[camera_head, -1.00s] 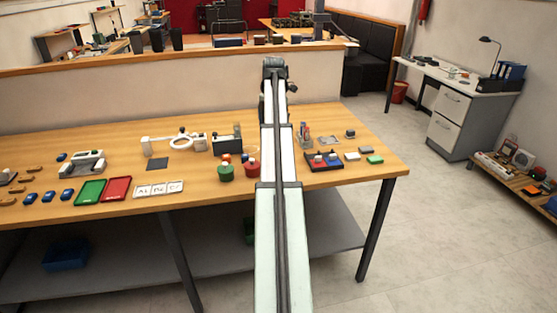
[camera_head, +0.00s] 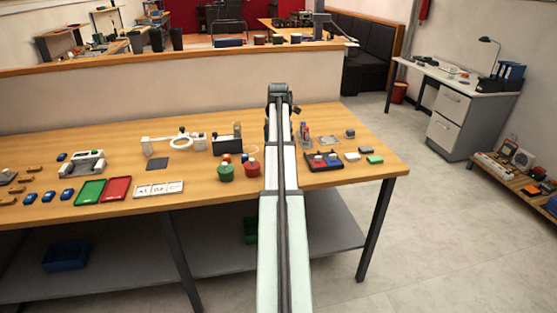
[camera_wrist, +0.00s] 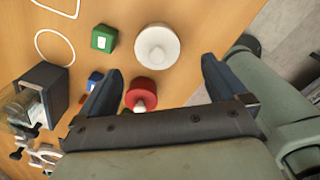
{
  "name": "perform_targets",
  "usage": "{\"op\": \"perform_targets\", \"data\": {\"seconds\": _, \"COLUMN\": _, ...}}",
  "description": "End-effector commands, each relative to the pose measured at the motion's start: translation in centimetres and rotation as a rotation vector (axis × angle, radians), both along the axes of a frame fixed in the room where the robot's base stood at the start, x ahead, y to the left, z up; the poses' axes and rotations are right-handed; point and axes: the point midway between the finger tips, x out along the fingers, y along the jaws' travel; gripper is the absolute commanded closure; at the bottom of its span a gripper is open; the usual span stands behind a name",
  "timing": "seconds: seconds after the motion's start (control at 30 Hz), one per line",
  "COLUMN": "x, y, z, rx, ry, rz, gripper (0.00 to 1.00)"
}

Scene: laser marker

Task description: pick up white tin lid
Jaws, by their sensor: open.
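The white tin lid (camera_wrist: 168,42) is a round white disc with a pale knob, lying on the wooden table in the wrist view. I cannot make it out in the head view, where my arm covers part of the table. My gripper (camera_wrist: 160,82) is open, with its two dark fingers apart and nothing held between them. The lid is beyond the fingertips, around the middle of the gap from side to side. A round red tin with a whitish knob (camera_wrist: 138,98) shows closer, between the fingers in the picture and nearer the left one.
A green block (camera_wrist: 104,38) and a thin white ring (camera_wrist: 55,46) lie left of the lid. A dark boxy device (camera_wrist: 42,92) stands further left. In the head view, a green tin (camera_head: 225,172) stands left of my arm and a dark tray (camera_head: 324,162) lies right of it.

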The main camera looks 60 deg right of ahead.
Motion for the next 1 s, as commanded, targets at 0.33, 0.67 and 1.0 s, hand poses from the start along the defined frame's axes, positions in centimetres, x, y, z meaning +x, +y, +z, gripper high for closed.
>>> {"op": "perform_targets", "data": {"seconds": 0.33, "x": 0.2, "y": -0.4, "z": -4.2, "rx": 0.001, "ry": 0.001, "rz": 0.000, "gripper": 0.01}}
{"op": "perform_targets", "data": {"seconds": 0.67, "x": 0.2, "y": -0.4, "z": -4.8, "rx": 0.000, "ry": 0.000, "rz": 0.000, "gripper": 0.03}}
{"op": "perform_targets", "data": {"seconds": 1.0, "x": 0.2, "y": -0.4, "z": -4.7, "rx": 0.000, "ry": 0.000, "rz": 0.000, "gripper": 0.36}}
